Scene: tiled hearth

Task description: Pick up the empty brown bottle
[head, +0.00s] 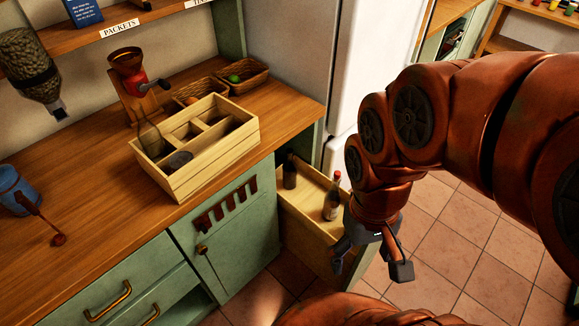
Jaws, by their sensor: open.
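Two bottles stand upright on a pale wooden surface (311,185) beside the green cabinet. One is a dark, plain bottle (290,172) at the back left, partly shaded. The other is a dark bottle (332,203) with a red top and a pale label, nearer the front right. I cannot tell which is brown or whether either is empty. My gripper (371,266) is open and empty, pointing down, in front of and to the right of the red-topped bottle. Its fingers are apart from both bottles in the picture.
The wooden counter (100,190) holds a divided wooden box (215,165), two wicker baskets (245,78), a red grinder (128,70) and a blue mug (14,188). A white fridge (345,75) stands behind the bottles. The tiled floor (470,240) at right is clear.

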